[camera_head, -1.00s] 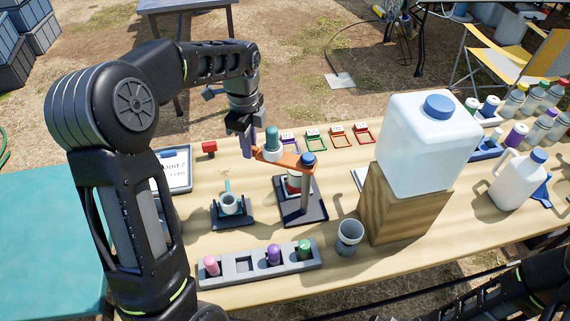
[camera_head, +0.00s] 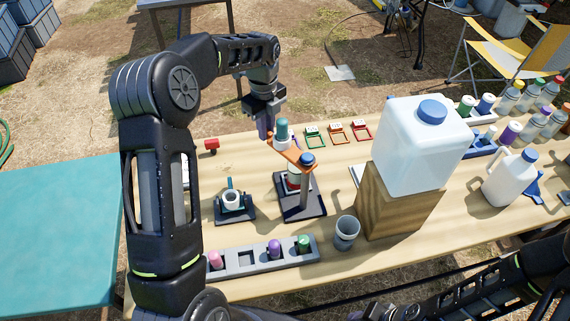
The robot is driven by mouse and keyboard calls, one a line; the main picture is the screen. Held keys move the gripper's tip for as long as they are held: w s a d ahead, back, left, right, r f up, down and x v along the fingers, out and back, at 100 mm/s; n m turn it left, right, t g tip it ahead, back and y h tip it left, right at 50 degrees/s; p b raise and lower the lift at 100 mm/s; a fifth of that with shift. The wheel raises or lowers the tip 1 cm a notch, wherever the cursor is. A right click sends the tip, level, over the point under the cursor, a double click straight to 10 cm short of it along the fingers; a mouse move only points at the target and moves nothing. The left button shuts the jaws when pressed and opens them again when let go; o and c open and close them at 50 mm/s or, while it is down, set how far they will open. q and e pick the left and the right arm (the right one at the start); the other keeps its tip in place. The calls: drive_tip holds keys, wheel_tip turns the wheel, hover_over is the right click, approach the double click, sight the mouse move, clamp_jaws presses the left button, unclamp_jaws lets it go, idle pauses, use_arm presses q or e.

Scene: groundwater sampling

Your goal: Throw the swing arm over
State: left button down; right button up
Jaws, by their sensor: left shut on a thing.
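The orange swing arm (camera_head: 289,153) sits on top of a grey post with a blue cap (camera_head: 306,158), which rises from a dark base (camera_head: 300,205). The arm points from the post toward the back left. A teal-topped piece (camera_head: 282,130) stands up on the arm near its far end. My left gripper (camera_head: 266,130) is shut at the arm's far end, beside the teal-topped piece; the exact contact is partly hidden. My right arm shows at the lower right, its gripper out of view.
A large white jug (camera_head: 420,150) stands on a wooden block (camera_head: 398,205) to the right. A grey cup (camera_head: 346,232), a rack of colored vials (camera_head: 262,258) and a small cup on a dark stand (camera_head: 233,200) are nearby. Colored frames (camera_head: 338,132) lie behind.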

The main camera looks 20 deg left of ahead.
use_arm(q)
drive_tip(key=shift+w+r, duration=0.15)
drive_tip(key=shift+w, duration=0.15)
drive_tip(key=w+d+m+p, duration=0.2)
drive_tip(key=w+d+m, duration=0.2)
drive_tip(key=w+m, duration=0.1)
drive_tip(key=shift+w+m, duration=0.25)
drive_tip(key=shift+m, duration=0.05)
drive_tip(key=shift+w+d, duration=0.1)
drive_tip(key=shift+w+d+m, duration=0.2)
drive_tip(key=shift+d+m, duration=0.05)
drive_tip(key=shift+m, duration=0.05)
drive_tip(key=c, duration=1.3)
unclamp_jaws()
